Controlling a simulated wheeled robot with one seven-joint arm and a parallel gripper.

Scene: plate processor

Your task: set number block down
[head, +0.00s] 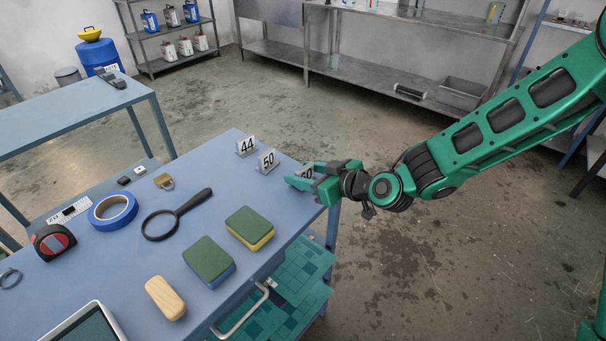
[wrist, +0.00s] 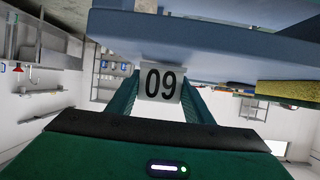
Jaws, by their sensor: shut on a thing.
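My gripper (head: 304,178) is at the right edge of the blue table (head: 190,181). Its green fingers are shut on a white number block (head: 307,172), partly hidden by the fingers in the head view. In the wrist view the held block (wrist: 160,82) sits between the fingers (wrist: 158,98) and reads "09", an upside-down 60. The block is by the tabletop edge; I cannot tell whether it touches the table. Two other white number blocks stand upright to its left: the 50 block (head: 267,160) and the 44 block (head: 245,146). The three are roughly in a row.
Some tabletop between these and the number blocks is clear.

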